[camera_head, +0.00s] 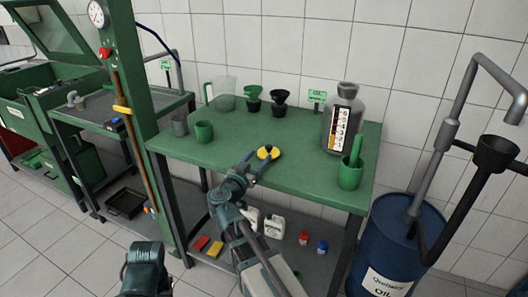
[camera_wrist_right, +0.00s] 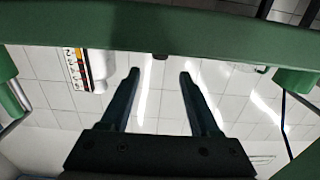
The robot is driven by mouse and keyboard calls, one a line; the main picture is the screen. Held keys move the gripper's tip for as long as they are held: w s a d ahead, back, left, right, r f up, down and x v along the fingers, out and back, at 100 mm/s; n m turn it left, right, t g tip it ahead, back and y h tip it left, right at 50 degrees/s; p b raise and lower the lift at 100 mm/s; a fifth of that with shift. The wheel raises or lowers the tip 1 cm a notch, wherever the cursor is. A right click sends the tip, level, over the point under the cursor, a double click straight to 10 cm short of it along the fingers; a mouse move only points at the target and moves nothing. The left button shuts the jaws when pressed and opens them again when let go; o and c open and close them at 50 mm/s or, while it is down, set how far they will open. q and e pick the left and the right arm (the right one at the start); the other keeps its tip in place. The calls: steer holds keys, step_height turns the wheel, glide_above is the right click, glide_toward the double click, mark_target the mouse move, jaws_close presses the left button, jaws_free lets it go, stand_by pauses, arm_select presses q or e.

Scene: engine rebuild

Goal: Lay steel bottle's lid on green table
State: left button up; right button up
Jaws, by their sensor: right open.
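The steel bottle (camera_head: 341,122) stands upright at the right rear of the green table (camera_head: 222,156). Its grey top is visible, but I cannot tell whether that is a cap or the bare neck. A round yellow disc with a black middle (camera_head: 268,153) lies on the table near the front edge and may be the lid. My right gripper (camera_head: 262,166) is open, with its fingertips beside the disc. In the right wrist view, the open fingers (camera_wrist_right: 159,75) have a small dark piece (camera_wrist_right: 160,57) between and beyond them. The bottle (camera_wrist_right: 80,70) appears upside down there. My left gripper does not show.
A green cup (camera_head: 350,174) with a tool stands at the table's right front. A blue oil drum (camera_head: 405,240) is at right. The table's middle is clear.

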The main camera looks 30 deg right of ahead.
steer(key=v, duration=0.6)
stand_by(0.3)
steer(key=s+a+f+n+g+y+p, duration=0.2)
steer(key=s+a+n+g+y+p, duration=0.9)
steer(key=s+a+p, duration=0.7)
steer(key=a+n+y+p, duration=0.1)
steer(key=a+n+y, duration=0.1)
steer(key=a+n, duration=0.1)
steer(key=shift+s+a+f, duration=0.2)
steer(key=shift+s+a, duration=0.05)
steer(key=shift+a, duration=0.55)
